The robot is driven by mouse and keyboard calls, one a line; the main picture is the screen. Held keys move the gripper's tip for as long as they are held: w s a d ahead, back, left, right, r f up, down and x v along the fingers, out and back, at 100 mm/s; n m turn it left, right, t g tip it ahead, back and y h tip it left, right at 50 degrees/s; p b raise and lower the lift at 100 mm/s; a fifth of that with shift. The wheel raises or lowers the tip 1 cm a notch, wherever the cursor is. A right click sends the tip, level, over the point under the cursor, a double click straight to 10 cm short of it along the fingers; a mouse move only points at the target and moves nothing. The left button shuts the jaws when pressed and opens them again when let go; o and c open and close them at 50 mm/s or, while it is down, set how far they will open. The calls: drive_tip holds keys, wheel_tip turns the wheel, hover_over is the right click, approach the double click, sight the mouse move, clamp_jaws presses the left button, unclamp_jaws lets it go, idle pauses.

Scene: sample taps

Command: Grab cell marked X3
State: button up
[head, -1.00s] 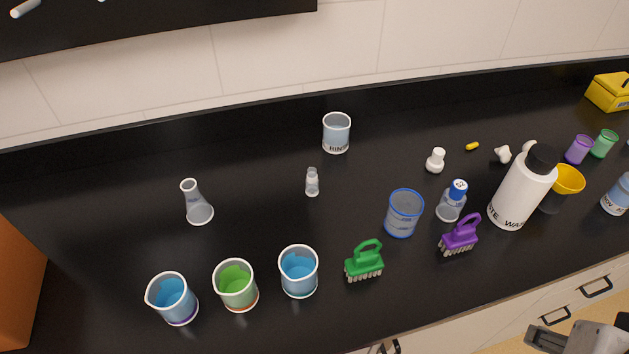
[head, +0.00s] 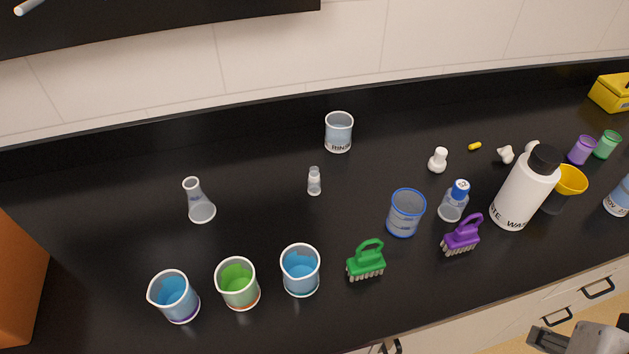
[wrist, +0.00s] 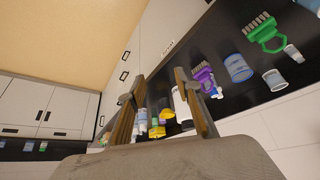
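No X3 marking is readable in either view, so I cannot tell which thing is the cell. A small clear vial-like piece (head: 314,181) stands upright mid-counter in the head view. Several other containers stand around it. My gripper (head: 560,338) is at the bottom right of the head view, in front of the counter and far from the small clear piece. In the wrist view my gripper (wrist: 160,105) has its two fingers spread apart with nothing held between them.
The black counter (head: 110,215) holds a conical flask (head: 200,203), blue (head: 174,298) and green (head: 238,284) beakers, another blue beaker (head: 300,271), green (head: 366,263) and purple (head: 462,237) brushes, and a tall white waste bottle (head: 522,192). The counter's left back is clear.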

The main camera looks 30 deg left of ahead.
drive_tip(key=shift+w, duration=0.1)
drive_tip(key=w+a+r+n+t, duration=0.1)
drive_tip(key=w+a+n+t, duration=0.15)
drive_tip(key=w, duration=0.85)
drive_tip(key=w+a+r+n+t, duration=0.1)
drive_tip(key=w+a+n+t, duration=0.15)
drive_tip(key=w, duration=0.95)
drive_tip(key=w+a+f+n+y, duration=0.25)
drive_tip(key=w+a, duration=0.25)
drive_tip(key=a, duration=0.3)
drive_tip(key=w+a+f+n+y, duration=0.1)
drive_tip(key=w+a+n+y, duration=0.15)
drive_tip(key=a, duration=0.45)
drive_tip(key=n+g+y, duration=0.6)
drive_tip(key=g+y, duration=0.2)
approach(314, 181)
drive_tip(key=shift+w+a, duration=0.85)
drive_tip(key=shift+a, duration=0.3)
drive_tip(key=shift+a+f, duration=0.1)
